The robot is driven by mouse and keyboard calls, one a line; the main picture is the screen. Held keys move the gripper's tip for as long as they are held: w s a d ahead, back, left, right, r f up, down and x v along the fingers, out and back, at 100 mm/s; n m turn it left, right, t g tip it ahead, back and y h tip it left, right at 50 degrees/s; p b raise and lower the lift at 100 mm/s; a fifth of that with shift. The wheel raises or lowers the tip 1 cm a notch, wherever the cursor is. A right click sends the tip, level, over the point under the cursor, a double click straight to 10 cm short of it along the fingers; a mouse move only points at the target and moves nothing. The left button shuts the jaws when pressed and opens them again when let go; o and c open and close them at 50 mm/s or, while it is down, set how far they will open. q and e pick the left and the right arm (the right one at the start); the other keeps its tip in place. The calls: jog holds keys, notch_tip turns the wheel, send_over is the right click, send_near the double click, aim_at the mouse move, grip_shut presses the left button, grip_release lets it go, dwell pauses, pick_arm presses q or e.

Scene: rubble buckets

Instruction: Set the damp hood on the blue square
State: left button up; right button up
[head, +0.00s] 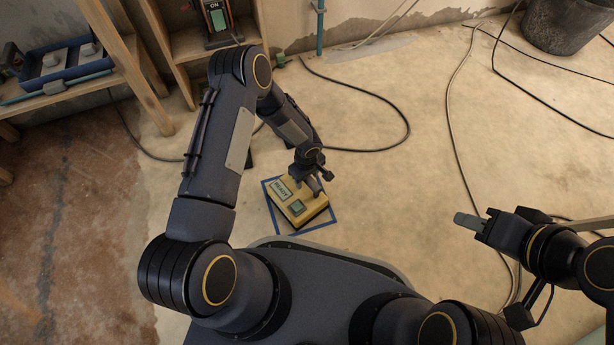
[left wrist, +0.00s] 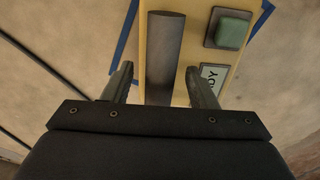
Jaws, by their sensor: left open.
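The hood, a yellow box (head: 296,210) with a dark handle bar, a green button and a label ending in "DY", stands on the floor within the blue square (head: 311,228), a taped outline. Blue tape shows on more than one side of it. In the left wrist view the yellow top (left wrist: 213,52) fills the middle, and blue tape (left wrist: 124,45) shows at left. My left gripper (head: 309,188) is over the box, its open fingers (left wrist: 159,70) on either side of the handle with gaps. My right gripper (head: 468,221) is off to the right, away from the box; its finger gap is unclear.
Wooden shelves at upper left hold a blue tray (head: 62,78) and a device marked "ON" (head: 218,20). A dark bucket (head: 563,24) stands at upper right. Black cables (head: 408,125) lie across the floor. Floor right of the box is mostly clear.

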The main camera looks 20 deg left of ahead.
pick_arm(q)
notch_tip(320, 180, up, 8)
jog(key=p, duration=0.3)
dwell(0.5)
jog(key=s+a+r+m+t, duration=0.15)
jog(key=a+r, duration=0.35)
jog(key=r, duration=0.9)
jog(key=s+a+r+m+t, duration=0.1)
jog(key=s+a+r+m, duration=0.2)
jog(key=r, duration=1.1)
jog(key=s+d+r+m+t+h+p, duration=0.1)
jog(key=s+r+m+t+h, duration=0.1)
jog(key=s+r, duration=0.6)
jog(key=s+r+m+t+h, duration=0.1)
jog(key=s+r+m+h, duration=0.2)
jog(key=s, duration=0.8)
notch_tip(320, 180, up, 38)
jog(key=y+p, duration=0.1)
jog(key=p, duration=3.6)
jog(key=shift+r+p, duration=0.25)
jog(key=shift+p, duration=0.15)
